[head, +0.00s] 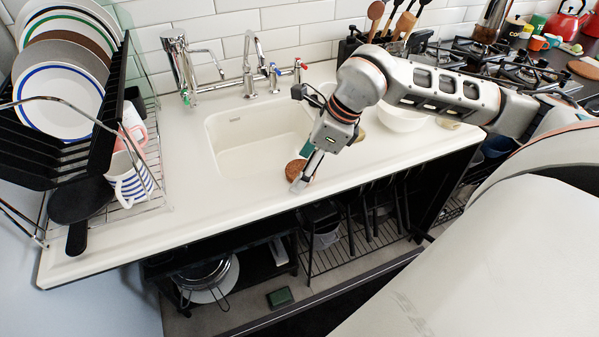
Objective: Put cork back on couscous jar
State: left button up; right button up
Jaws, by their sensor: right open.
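A round brown cork-like piece (295,169) lies on the white counter at the front right edge of the sink. My right gripper (300,184) reaches down from the right, with its fingertips at this piece and partly covering it. The gripper is open; I cannot tell whether the fingers touch the piece. I cannot make out the couscous jar for certain. A small tan object (359,136) is partly hidden behind my right gripper, and I cannot tell what it is. My left gripper is not in view.
The white sink (250,135) with its taps (252,65) lies left of my gripper. A white bowl (402,119) stands behind my right arm. A dish rack (100,120) fills the left end. The gas hob (480,60) is at the back right. The front counter strip left of the gripper is clear.

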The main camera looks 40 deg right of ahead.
jog(key=shift+r, duration=0.1)
jog(key=c, duration=0.9)
pick_arm(q)
jog(key=p, duration=0.1)
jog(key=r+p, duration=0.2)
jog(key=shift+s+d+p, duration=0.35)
jog(key=shift+p, duration=0.05)
pick_arm(e)
notch_tip(320, 180, up, 20)
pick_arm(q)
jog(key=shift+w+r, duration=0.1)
